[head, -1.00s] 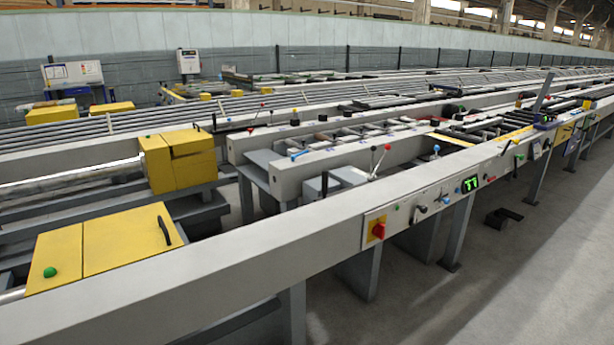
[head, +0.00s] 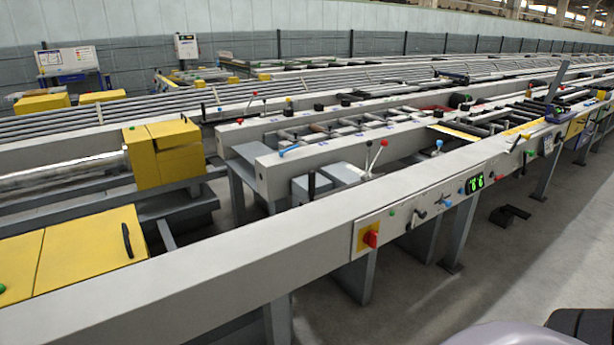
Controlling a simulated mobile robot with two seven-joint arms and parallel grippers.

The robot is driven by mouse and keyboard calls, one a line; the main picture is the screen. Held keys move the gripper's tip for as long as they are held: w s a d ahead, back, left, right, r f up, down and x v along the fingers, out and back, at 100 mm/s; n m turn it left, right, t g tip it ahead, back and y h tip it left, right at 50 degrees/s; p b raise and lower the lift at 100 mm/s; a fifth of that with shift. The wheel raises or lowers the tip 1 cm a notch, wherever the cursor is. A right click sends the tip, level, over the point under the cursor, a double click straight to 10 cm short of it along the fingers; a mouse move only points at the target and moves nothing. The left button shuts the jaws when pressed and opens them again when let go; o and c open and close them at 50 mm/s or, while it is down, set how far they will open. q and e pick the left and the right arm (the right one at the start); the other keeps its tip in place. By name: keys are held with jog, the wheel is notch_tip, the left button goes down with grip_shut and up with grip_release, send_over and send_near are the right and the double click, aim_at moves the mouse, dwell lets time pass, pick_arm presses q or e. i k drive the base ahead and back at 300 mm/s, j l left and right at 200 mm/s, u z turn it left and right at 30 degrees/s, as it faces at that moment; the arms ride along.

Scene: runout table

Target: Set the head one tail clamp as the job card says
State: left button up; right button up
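Neither gripper shows in the head view. A pale rounded part with a dark piece, likely my own arm, shows at the lower right edge. Near the middle stands a grey block with a lever with a red knob (head: 383,143). Another lever with a red knob (head: 253,95) stands farther back. I cannot tell which of these belongs to the head one tail clamp. A white card (head: 553,141) is on the front rail at the right, too small to read.
Yellow covers (head: 95,250) and a yellow housing (head: 165,153) stand at left. A black pedal-like object (head: 509,215) lies on otherwise open floor.

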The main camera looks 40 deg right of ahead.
aim_at(335, 178)
jog(key=i+l, duration=0.1)
jog(key=l, duration=0.4)
jog(key=i+l+u, duration=0.1)
jog(key=l, duration=0.4)
jog(key=i+l, duration=0.1)
jog(key=l, duration=0.45)
jog(key=j+u, duration=0.05)
